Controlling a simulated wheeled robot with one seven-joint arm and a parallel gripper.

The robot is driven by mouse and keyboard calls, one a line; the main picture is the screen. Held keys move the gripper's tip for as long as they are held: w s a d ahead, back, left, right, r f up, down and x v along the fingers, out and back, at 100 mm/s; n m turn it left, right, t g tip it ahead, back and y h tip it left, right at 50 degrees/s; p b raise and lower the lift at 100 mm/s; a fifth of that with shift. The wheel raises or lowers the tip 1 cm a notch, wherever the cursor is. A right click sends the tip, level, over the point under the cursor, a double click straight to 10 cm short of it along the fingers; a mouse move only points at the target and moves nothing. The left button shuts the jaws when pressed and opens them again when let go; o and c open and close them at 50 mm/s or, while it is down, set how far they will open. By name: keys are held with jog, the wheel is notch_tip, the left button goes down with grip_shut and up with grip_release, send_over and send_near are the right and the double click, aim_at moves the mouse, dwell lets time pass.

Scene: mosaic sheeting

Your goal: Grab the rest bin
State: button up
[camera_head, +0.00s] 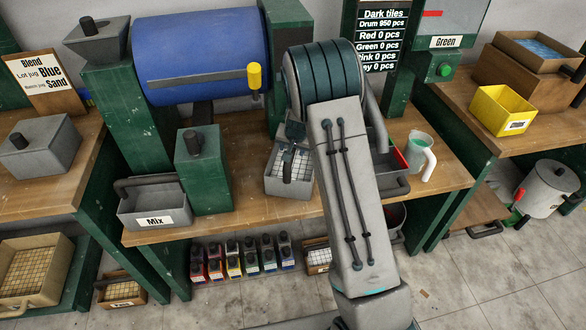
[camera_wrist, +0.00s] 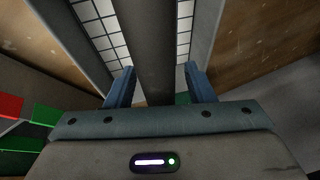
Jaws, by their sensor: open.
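A grey bin (camera_head: 289,187) with white gridded tiles inside stands on the middle workbench, below the blue drum. No label reading "rest" is legible on it, so I cannot confirm that it is the rest bin. My gripper (camera_head: 292,141) is right over this bin, partly hidden by my arm. In the wrist view, my gripper (camera_wrist: 159,70) is open, with one blue finger on each side of the bin's dark bar-like handle (camera_wrist: 149,35). I cannot tell whether the fingers touch it. The bin's grey wall (camera_wrist: 81,48) shows beside the tiles.
A grey "Mix" bin (camera_head: 155,207) and a green post-like box (camera_head: 203,170) stand to the left. A measuring jug (camera_head: 420,156) is to the right. The blue drum (camera_head: 203,55) hangs behind. A yellow bin (camera_head: 503,110) sits on the right bench.

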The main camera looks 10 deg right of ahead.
jog(key=shift+f+b, duration=0.2)
jog(key=shift+b, duration=0.1)
dwell(0.4)
grip_shut()
